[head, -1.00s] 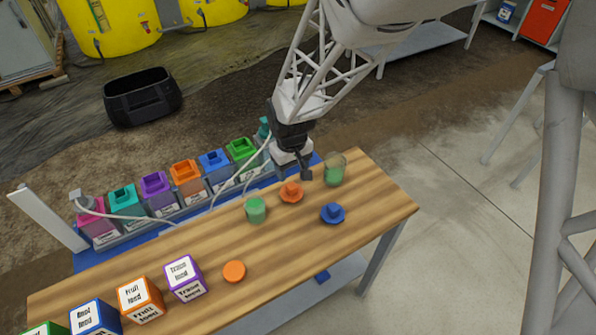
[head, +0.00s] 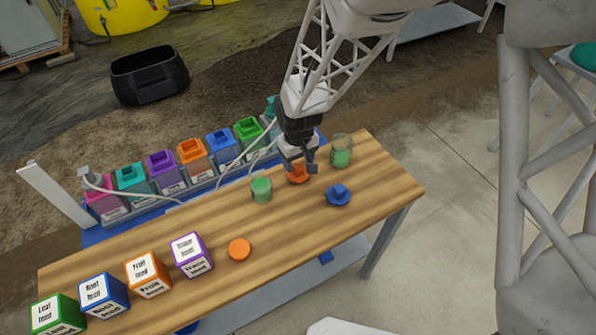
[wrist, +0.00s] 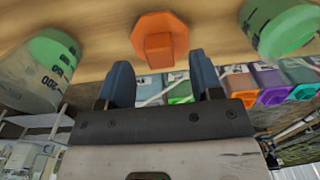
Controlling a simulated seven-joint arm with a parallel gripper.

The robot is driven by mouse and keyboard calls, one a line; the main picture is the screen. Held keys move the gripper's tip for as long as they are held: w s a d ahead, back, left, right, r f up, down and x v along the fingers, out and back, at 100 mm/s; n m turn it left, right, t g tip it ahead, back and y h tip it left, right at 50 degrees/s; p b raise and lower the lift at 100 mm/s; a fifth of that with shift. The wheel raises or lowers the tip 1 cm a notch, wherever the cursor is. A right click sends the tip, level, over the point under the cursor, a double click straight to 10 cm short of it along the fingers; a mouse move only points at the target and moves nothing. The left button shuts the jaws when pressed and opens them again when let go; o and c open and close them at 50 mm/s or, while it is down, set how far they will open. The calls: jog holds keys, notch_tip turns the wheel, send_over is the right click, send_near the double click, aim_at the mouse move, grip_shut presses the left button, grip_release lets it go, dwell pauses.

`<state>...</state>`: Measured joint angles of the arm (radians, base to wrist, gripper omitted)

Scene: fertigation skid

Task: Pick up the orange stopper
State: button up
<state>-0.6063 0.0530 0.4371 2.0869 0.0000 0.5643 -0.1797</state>
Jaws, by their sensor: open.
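The orange stopper (head: 297,176), a round flange with a raised block-shaped grip, stands on the wooden bench between two beakers of green liquid. My gripper (head: 300,164) is just above and behind it and partly hides it in the head view. In the wrist view the stopper (wrist: 160,38) lies just beyond the open fingers (wrist: 160,64), roughly centred between them. The fingers are apart with nothing between them, and I see no contact.
A beaker (head: 261,189) is left of the stopper and another beaker (head: 341,152) is close on its right. A blue stopper (head: 339,196) sits in front to the right. An orange disc (head: 239,249) and several labelled cubes (head: 149,273) occupy the left. Coloured bottles (head: 192,153) line the back.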

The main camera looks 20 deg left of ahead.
aim_at(298, 166)
jog(key=shift+f, duration=1.5)
jog(key=c, duration=1)
jog(key=shift+r, duration=0.15)
jog(key=shift+r, duration=0.75)
notch_tip(298, 166, up, 2)
jog(key=shift+s, duration=0.1)
jog(key=s+d, duration=0.3)
jog(key=s, duration=0.1)
jog(key=s+d, duration=0.3)
jog(key=s, duration=0.1)
jog(key=s+d+r, duration=0.1)
jog(key=s+d, duration=0.1)
jog(key=s, duration=0.3)
jog(key=shift+d+r, duration=0.1)
jog(key=shift+d, duration=0.3)
jog(key=shift+a, duration=0.1)
